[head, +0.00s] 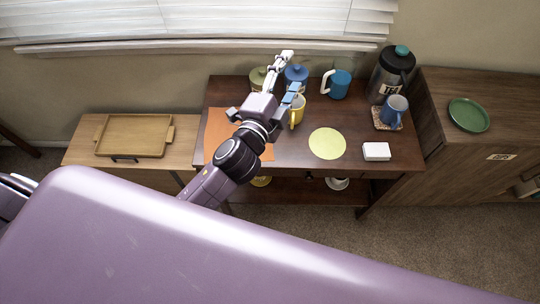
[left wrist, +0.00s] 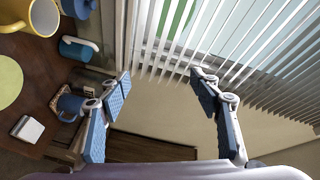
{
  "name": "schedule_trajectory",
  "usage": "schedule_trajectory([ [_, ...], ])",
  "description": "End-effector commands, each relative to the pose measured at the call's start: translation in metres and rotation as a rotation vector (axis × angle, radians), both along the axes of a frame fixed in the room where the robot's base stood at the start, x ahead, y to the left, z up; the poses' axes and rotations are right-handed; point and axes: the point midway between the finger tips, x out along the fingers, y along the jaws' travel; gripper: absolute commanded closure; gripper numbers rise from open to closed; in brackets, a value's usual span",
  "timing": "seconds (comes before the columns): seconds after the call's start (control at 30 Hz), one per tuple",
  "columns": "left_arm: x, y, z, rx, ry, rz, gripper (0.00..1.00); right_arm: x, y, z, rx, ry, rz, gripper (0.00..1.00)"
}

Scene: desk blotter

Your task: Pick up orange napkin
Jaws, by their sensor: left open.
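The orange napkin (head: 218,126) lies flat on the left part of the dark wooden desk. My left forearm and wrist cover much of its middle and right side in the head view. My left gripper (head: 290,73) is open and empty, reaching past the napkin toward the back of the desk, above the mugs. In the left wrist view the two blue-padded fingers (left wrist: 163,82) are spread wide with only wall and blinds between them. The napkin does not show in that view. My right gripper is not in view.
Near the gripper are a yellow mug (head: 297,112), a blue lidded pot (head: 296,75) and a green lidded pot (head: 259,78). A blue mug (head: 340,85), a yellow round mat (head: 327,144) and a white block (head: 376,151) are further right. Blinds (head: 200,20) hang behind.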

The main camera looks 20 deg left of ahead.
Motion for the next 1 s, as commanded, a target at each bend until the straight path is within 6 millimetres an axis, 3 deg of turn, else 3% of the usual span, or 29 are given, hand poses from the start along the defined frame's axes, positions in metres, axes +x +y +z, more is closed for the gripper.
schedule_trajectory([
  [0.03, 0.008, -0.028, 0.028, 0.119, -0.124, -0.087, 0.42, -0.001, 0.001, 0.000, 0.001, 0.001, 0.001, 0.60],
  [0.1, 0.007, -0.076, 0.060, 0.314, -0.312, -0.226, 0.42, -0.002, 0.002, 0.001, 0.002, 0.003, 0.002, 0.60],
  [0.2, -0.012, -0.147, 0.080, 0.613, -0.575, -0.436, 0.42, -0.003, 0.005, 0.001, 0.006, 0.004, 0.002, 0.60],
  [0.3, -0.043, -0.206, 0.064, 0.924, -0.819, -0.660, 0.42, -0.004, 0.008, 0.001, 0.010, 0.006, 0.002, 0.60],
  [0.37, -0.062, -0.231, 0.039, 1.111, -0.952, -0.803, 0.42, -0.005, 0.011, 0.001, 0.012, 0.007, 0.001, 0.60],
  [0.4, -0.074, -0.240, 0.016, 1.239, -1.033, -0.905, 0.42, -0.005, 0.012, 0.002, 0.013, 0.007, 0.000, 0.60],
  [0.47, -0.087, -0.244, -0.024, 1.426, -1.140, -1.066, 0.42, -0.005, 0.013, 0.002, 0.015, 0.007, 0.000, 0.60],
  [0.57, -0.097, -0.218, -0.097, 1.732, -1.271, -1.368, 0.42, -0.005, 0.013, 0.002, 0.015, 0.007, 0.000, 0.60],
  [0.6, -0.095, -0.197, -0.124, 1.844, -1.301, -1.499, 0.42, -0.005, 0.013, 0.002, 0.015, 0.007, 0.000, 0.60],
  [0.67, -0.089, -0.157, -0.158, 1.993, -1.317, -1.700, 0.42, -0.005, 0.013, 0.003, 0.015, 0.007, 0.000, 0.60],
  [0.7, -0.084, -0.128, -0.175, 2.076, -1.310, -1.833, 0.42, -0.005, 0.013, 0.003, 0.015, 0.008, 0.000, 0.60],
  [0.73, -0.080, -0.106, -0.184, -2.116, 1.290, 1.916, 0.42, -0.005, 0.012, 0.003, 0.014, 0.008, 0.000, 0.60],
  [0.8, -0.070, -0.061, -0.197, -1.990, 1.122, 1.902, 0.42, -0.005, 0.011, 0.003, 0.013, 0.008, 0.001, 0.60],
  [0.9, -0.060, -0.011, -0.203, -1.861, 0.951, 1.894, 0.42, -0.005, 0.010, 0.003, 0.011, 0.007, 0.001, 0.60],
  [1.0, -0.054, 0.019, -0.203, -1.784, 0.851, 1.893, 0.42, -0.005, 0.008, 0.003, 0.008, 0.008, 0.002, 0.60],
])
